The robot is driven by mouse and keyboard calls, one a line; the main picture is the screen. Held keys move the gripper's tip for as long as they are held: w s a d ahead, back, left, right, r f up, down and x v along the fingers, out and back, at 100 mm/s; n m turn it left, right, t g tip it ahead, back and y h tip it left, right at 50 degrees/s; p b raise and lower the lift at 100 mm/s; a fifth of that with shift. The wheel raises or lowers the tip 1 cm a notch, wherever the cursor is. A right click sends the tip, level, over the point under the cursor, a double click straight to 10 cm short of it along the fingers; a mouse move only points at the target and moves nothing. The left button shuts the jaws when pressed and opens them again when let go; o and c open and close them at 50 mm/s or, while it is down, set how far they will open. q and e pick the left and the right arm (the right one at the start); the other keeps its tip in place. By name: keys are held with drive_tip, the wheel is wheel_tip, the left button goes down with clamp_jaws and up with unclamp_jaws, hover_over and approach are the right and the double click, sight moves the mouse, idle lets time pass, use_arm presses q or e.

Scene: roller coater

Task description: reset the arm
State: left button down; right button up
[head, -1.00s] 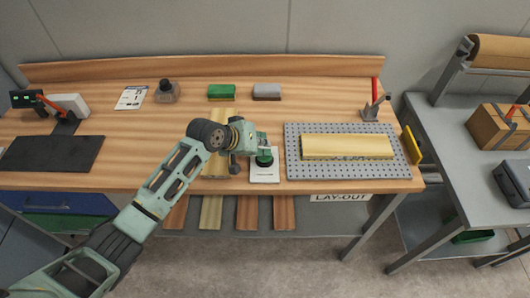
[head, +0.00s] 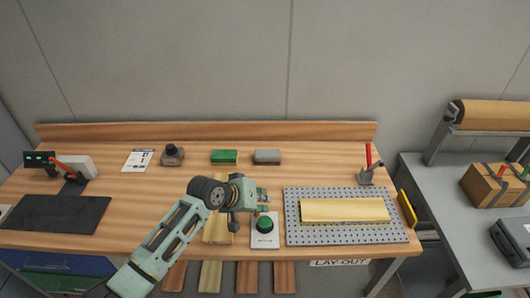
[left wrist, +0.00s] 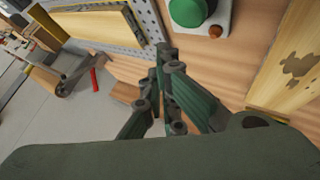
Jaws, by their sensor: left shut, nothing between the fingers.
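My left arm reaches in from the lower left of the head view. Its gripper (head: 263,198) is above the wooden bench, just behind a green round button (head: 264,224) on a white plate. In the left wrist view the gripper's green fingers (left wrist: 165,72) are together with nothing between them. The button (left wrist: 188,10) also shows there at the top edge, apart from the fingers. My right gripper is not in view.
A perforated grey plate (head: 294,235) bearing a yellow board (head: 345,210) lies right of the gripper. A green block (head: 224,157), a grey block (head: 267,156) and a dark mat (head: 54,222) lie on the bench. A side table with a box (head: 494,186) stands at right.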

use_arm(q)
drive_tip(key=shift+m+g, duration=0.4)
drive_tip(key=shift+m, duration=0.1)
drive_tip(key=s+f, duration=0.1)
drive_tip(key=s, duration=0.1)
drive_tip(key=s+f, duration=0.1)
drive_tip(key=s, duration=0.2)
drive_tip(key=s+f, duration=0.1)
drive_tip(key=s, duration=0.1)
drive_tip(key=shift+s+a+f, duration=0.15)
drive_tip(key=shift+a, duration=0.05)
drive_tip(key=s+a+g+y, duration=0.1)
drive_tip(key=s+a+y, duration=0.1)
drive_tip(key=s+a, duration=0.65)
drive_tip(key=s+a+y, duration=0.2)
drive_tip(key=s+a, duration=0.3)
drive_tip(key=s, duration=0.6)
drive_tip(key=s+a+g+y, duration=0.1)
drive_tip(key=s+a+y, duration=0.2)
drive_tip(key=s+a, duration=0.5)
drive_tip(key=s+d+f+g+b, duration=0.2)
drive_tip(key=f+b, duration=0.6)
drive_tip(key=f, duration=2.6)
drive_tip(key=s+a+f+b, duration=0.3)
drive_tip(key=s+f+b, duration=0.2)
drive_tip(key=s+f, duration=1.3)
wheel_tip(320, 180, down, 4)
drive_tip(key=shift+r+m+b, duration=0.15)
drive_tip(key=shift+m+b, duration=0.2)
drive_tip(key=shift+m, duration=0.05)
